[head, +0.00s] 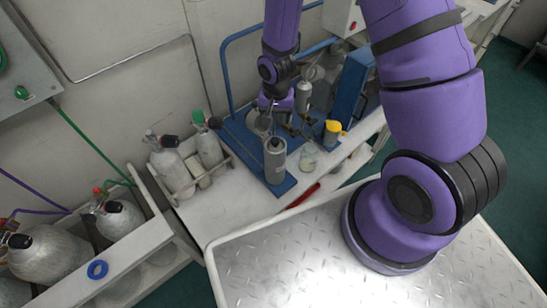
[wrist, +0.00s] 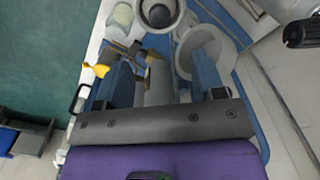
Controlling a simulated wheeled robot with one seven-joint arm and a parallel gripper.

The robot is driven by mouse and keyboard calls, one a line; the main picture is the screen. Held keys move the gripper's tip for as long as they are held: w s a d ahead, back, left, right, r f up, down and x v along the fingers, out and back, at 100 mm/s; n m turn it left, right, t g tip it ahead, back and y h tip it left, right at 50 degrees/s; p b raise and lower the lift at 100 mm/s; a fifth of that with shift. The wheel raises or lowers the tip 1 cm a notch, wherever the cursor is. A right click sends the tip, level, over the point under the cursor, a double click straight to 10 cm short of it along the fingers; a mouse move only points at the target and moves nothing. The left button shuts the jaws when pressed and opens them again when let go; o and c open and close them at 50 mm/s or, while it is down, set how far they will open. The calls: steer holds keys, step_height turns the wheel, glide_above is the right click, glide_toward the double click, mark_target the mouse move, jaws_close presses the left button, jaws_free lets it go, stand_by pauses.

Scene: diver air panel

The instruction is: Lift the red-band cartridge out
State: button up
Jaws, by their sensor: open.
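I cannot make out a red band on any cartridge in either view. My gripper (head: 266,107) is over the blue base plate (head: 283,187) of the air panel, among its housings. In the wrist view my gripper (wrist: 160,78) is open, its two fingers pointing away from the camera, with grey and brownish parts showing between them. A grey upright canister (head: 275,158) stands on the plate's near end. In the wrist view a round, open-looking grey housing (wrist: 205,48) is close to the right finger, and a dark-topped cylinder (wrist: 158,13) is beyond. I cannot tell whether either finger touches anything.
A yellow-topped part (head: 333,128) and a glass jar (head: 309,157) stand right of the canister. A red-handled object (head: 303,196) lies on the white bench (head: 228,212). Gas bottles (head: 170,163) stand in a rack at left. The bench's front left is clear.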

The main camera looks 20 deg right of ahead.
mark_target(275, 139)
step_height(275, 139, down, 6)
steer(key=shift+r, duration=0.25)
steer(key=shift+s+a+f, duration=0.1)
steer(key=shift+s+f, duration=0.05)
steer(key=shift+f, duration=1.25)
steer(key=shift+s+a+f, duration=0.1)
steer(key=shift+s+f, duration=0.05)
steer(key=shift+f, duration=1.2)
steer(key=shift+c, duration=0.4)
jaws_close()
